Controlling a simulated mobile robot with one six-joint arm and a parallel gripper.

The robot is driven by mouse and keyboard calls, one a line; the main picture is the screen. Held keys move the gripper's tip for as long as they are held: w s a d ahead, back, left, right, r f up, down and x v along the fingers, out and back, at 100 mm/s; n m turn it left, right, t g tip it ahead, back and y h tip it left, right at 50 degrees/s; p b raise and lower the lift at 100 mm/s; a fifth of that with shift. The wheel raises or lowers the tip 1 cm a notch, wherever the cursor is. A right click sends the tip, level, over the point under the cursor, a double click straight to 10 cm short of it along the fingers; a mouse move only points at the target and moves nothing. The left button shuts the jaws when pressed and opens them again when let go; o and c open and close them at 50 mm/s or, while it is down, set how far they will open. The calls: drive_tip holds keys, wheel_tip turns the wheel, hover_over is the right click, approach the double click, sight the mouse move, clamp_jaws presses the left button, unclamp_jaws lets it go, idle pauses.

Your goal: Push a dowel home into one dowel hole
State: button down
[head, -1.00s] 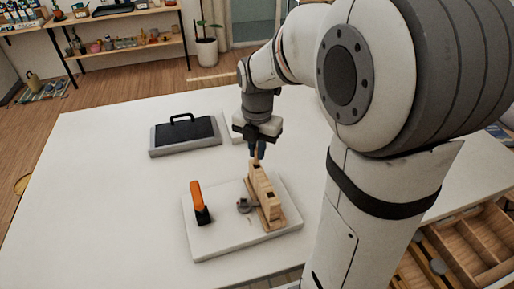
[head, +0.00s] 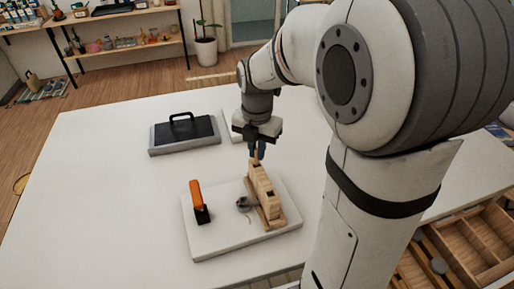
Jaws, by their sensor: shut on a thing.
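A light wooden block (head: 264,194) stands on edge on a white board (head: 224,238). My gripper (head: 257,153) is above the block's far end, pointing down. It is shut on a dowel (head: 257,158), of which only a short pale piece shows below the fingers. The dowel's lower end is at or just over the far end of the block's top. I cannot tell whether it is inside a hole.
An orange-handled tool with a black base (head: 199,203) stands on the board, left of the block. A small round grey thing (head: 243,204) lies beside the block. A black and grey case with a handle (head: 185,134) is at the back left. The table's left part (head: 110,210) is clear.

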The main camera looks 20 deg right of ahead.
drive_tip(key=shift+f+b, duration=0.85)
drive_tip(key=shift+f, duration=0.4)
drive_tip(key=c, duration=1.4)
unclamp_jaws()
wheel_tip(320, 180, up, 8)
drive_tip(key=shift+f, duration=0.1)
drive_tip(key=s+f+m+t, duration=0.1)
drive_tip(key=s+m, duration=0.3)
drive_tip(key=m, duration=0.5)
drive_tip(key=s+f+m+t, duration=0.1)
drive_tip(key=s+m, duration=0.4)
drive_tip(key=m, duration=0.4)
drive_tip(key=s+d+f+m+t, duration=0.1)
drive_tip(key=s+m, duration=0.4)
drive_tip(key=m, duration=0.4)
drive_tip(key=shift+s+f+m, duration=0.15)
drive_tip(key=shift+f+m, duration=0.2)
drive_tip(key=shift+m, duration=0.05)
